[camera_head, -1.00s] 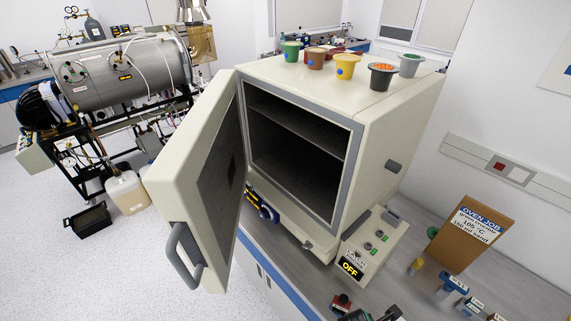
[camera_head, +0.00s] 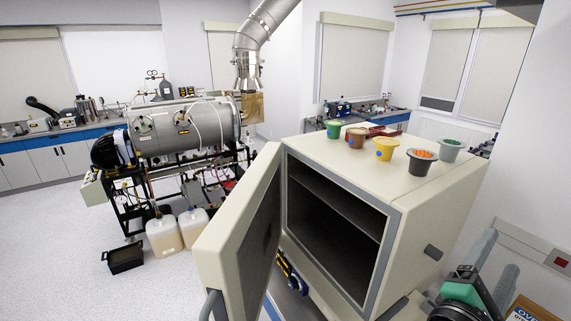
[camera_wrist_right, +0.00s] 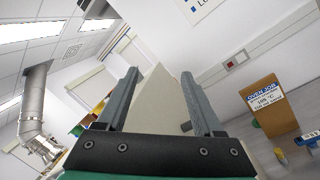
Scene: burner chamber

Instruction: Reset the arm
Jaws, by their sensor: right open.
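My right gripper (camera_head: 487,270) shows at the lower right of the head view, beside the oven's right side and apart from it. Its two grey fingers also show in the right wrist view (camera_wrist_right: 160,98), spread wide with nothing between them. The cream oven (camera_head: 425,215) stands with its door (camera_head: 240,235) swung open to the left. Its dark chamber and shelf look empty. My left gripper is not in view.
Several coloured cups, among them a yellow cup (camera_head: 385,149), stand on the oven top beside a red object. An oven job card (camera_wrist_right: 265,103) stands right of my right gripper. A steel burner chamber (camera_head: 185,130) and white jugs (camera_head: 165,236) are at the left.

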